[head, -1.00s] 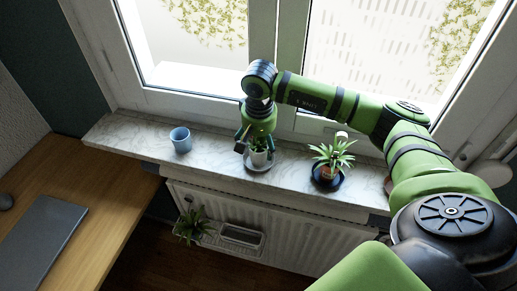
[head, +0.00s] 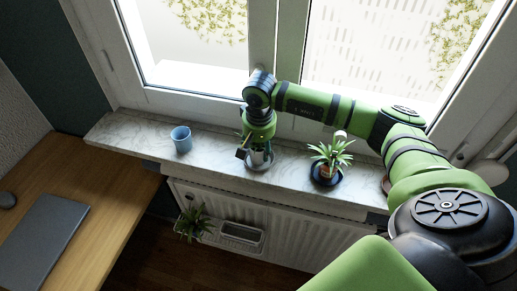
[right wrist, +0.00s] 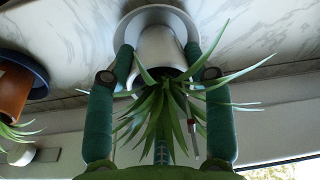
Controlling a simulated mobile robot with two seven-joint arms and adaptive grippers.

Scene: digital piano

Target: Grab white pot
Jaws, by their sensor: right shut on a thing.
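The white pot (right wrist: 160,48) holds a spiky green plant (right wrist: 165,115) and stands on a pale saucer (right wrist: 150,14) on the marble windowsill. In the head view the pot (head: 258,157) is mostly hidden below my gripper, on its saucer (head: 257,167). My right gripper (head: 257,148) reaches down over it from above. In the right wrist view the fingers of my right gripper (right wrist: 158,62) are on both sides of the pot near its rim, shut on it. The pot looks upright. My left gripper is not in view.
A blue cup (head: 181,139) stands left on the windowsill (head: 215,150). A terracotta pot (right wrist: 12,88) with a plant stands on a dark blue saucer (head: 327,178) to the right. The window is close behind, and a radiator (head: 290,228) is below the sill.

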